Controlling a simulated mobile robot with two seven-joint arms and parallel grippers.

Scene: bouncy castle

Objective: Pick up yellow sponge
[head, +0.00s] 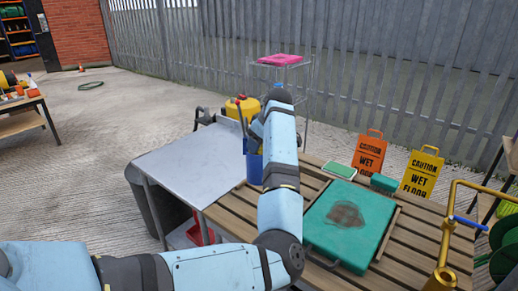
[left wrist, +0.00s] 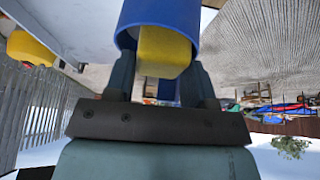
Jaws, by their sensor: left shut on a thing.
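The yellow sponge (left wrist: 163,52) is between the two fingers of my left gripper (left wrist: 160,78) in the left wrist view. The gripper is shut on it. The sponge is at the mouth of a blue container (left wrist: 160,14), with part of it inside the rim; I cannot tell whether it touches the wall. In the head view the blue container (head: 254,170) stands by the table's far left edge. My left arm reaches over to it and hides most of the gripper and the sponge. My right gripper is not in view.
A green case (head: 325,242) with a brown stain lies on the slatted wooden table (head: 230,222). Orange (head: 369,156) and yellow (head: 421,174) wet floor signs stand behind it. A grey metal surface (head: 190,162) is at left. A brass pipe (head: 446,235) rises at right.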

